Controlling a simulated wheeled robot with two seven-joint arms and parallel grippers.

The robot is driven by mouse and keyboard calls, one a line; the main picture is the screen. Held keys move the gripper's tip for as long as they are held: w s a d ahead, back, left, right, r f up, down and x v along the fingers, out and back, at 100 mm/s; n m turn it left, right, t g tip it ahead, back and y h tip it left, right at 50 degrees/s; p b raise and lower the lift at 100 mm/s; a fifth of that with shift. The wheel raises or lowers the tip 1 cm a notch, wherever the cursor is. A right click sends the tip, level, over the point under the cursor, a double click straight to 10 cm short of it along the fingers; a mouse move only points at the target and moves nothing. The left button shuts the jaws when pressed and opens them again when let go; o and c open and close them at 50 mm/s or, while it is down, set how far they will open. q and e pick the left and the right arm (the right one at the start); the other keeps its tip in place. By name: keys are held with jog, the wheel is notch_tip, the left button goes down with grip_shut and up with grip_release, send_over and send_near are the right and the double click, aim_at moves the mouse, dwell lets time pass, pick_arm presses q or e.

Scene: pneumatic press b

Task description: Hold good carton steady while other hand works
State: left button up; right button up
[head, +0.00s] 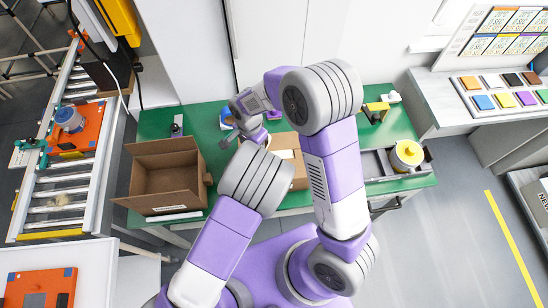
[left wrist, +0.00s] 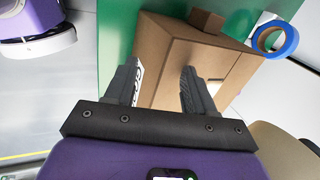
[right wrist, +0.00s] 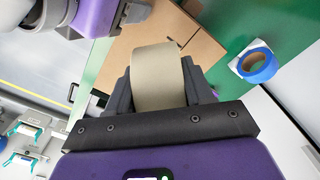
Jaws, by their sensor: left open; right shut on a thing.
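A brown carton (head: 283,140) with a white label stands on the green table, partly hidden by my arms. In the left wrist view a closed carton (left wrist: 205,70) lies just beyond my left gripper (left wrist: 160,80). Part of a white label (left wrist: 138,80) with dark letters shows behind the left finger. The left fingers are spread with nothing gripped; I cannot tell whether they touch the carton. My right gripper (right wrist: 160,88) is shut on a beige, rounded, roll-like thing (right wrist: 158,72), with brown cardboard (right wrist: 205,45) behind it. In the head view my arms hide much of both grippers.
An open, empty brown carton (head: 165,175) stands at the table's left. A blue tape roll (right wrist: 258,65) lies on the green table (right wrist: 285,25), near the carton. A roller conveyor (head: 60,185) runs along the left.

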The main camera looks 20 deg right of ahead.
pick_arm(q)
jog(key=v, duration=1.1)
jog(key=shift+s+r, duration=0.2)
jog(key=shift+r, duration=0.15)
jog(key=shift+s+f, duration=0.1)
